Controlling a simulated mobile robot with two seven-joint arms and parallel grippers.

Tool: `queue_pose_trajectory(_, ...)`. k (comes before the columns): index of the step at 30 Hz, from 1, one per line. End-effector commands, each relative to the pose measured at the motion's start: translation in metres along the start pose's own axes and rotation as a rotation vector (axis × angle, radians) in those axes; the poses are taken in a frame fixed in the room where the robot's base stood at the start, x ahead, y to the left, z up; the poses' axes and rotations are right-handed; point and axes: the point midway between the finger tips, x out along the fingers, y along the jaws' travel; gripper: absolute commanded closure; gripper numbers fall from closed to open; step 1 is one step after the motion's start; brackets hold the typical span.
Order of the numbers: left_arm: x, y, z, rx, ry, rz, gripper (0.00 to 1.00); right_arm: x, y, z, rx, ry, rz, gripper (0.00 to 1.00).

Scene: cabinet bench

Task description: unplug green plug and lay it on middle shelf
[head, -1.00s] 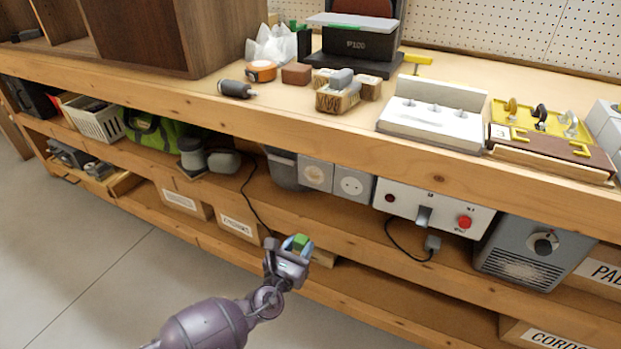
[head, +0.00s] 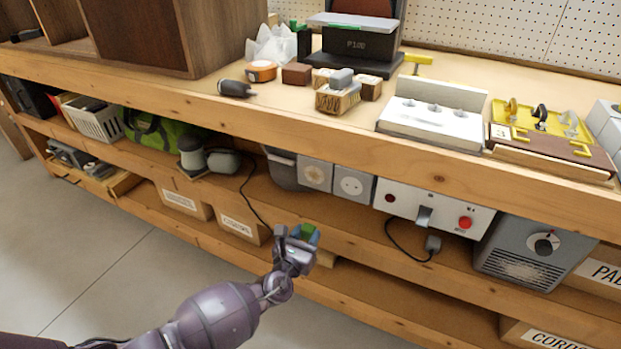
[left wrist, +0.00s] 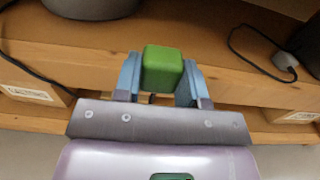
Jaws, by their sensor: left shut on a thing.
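The green plug (left wrist: 162,68) is a small rounded block in the left wrist view, held between the two blue fingers of my left gripper (left wrist: 160,80). In the head view the green plug (head: 308,231) shows only in part, between the fingers of my left gripper (head: 304,236). The gripper is shut on it, in front of the shelves and clear of the socket. The two grey sockets (head: 354,185) hang under the bench top, and both faces are bare. The middle shelf (head: 345,225) runs below them, with open board behind the gripper. My right gripper is not in view.
Labelled boxes (head: 238,226) sit on the lower shelf.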

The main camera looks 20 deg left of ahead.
Motion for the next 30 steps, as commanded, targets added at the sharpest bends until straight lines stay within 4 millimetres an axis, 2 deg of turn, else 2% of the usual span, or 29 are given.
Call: queue_pose_trajectory(30, 0.042, 0.0, 0.001, 0.0, -0.002, 0.0, 1.0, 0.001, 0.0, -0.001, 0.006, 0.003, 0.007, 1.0)
